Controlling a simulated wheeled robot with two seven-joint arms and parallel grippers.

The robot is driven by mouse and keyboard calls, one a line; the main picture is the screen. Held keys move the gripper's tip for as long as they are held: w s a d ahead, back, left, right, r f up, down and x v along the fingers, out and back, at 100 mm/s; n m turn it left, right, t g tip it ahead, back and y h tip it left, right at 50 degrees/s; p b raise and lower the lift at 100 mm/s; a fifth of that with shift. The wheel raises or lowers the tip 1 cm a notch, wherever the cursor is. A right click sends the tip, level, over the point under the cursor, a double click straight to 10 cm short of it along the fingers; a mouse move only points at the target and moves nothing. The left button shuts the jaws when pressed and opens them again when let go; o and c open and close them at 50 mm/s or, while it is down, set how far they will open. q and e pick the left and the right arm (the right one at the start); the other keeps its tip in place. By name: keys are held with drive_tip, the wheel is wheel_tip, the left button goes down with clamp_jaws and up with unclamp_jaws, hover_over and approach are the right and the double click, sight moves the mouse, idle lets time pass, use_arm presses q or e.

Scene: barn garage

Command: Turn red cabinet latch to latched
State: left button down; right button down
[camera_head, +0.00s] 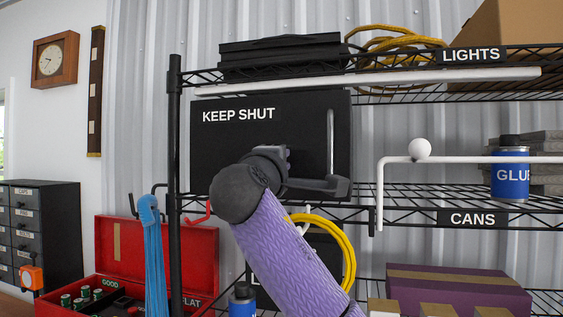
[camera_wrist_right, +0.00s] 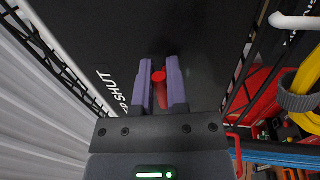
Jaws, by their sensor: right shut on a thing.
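The black cabinet (camera_head: 220,150), lettered KEEP SHUT, stands on the middle wire shelf in the head view. Its dark face (camera_wrist_right: 115,35) fills much of the right wrist view. My right arm reaches up in front of it, with the gripper body (camera_head: 272,162) close to the cabinet's lower part. In the right wrist view my right gripper (camera_wrist_right: 158,68) is shut on the red latch (camera_wrist_right: 159,76), whose round end and red stem show between the purple fingers. The latch and fingertips are hidden behind my wrist in the head view. My left gripper is not in view.
A white bar with a ball (camera_head: 420,149) juts out right of the cabinet, near the blue glue can (camera_head: 510,175). A red hook (camera_head: 199,211) and yellow cable (camera_head: 345,245) hang below. A black upright (camera_head: 175,150) stands left.

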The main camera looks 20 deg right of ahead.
drive_tip(key=shift+f, duration=0.1)
drive_tip(key=c, duration=1)
unclamp_jaws()
drive_tip(key=shift+d, duration=0.1)
drive_tip(key=shift+o, duration=0.2)
drive_tip(key=b+v, duration=0.5)
drive_tip(key=v, duration=0.5)
drive_tip(key=shift+b, duration=0.4)
drive_tip(key=shift+w, duration=0.1)
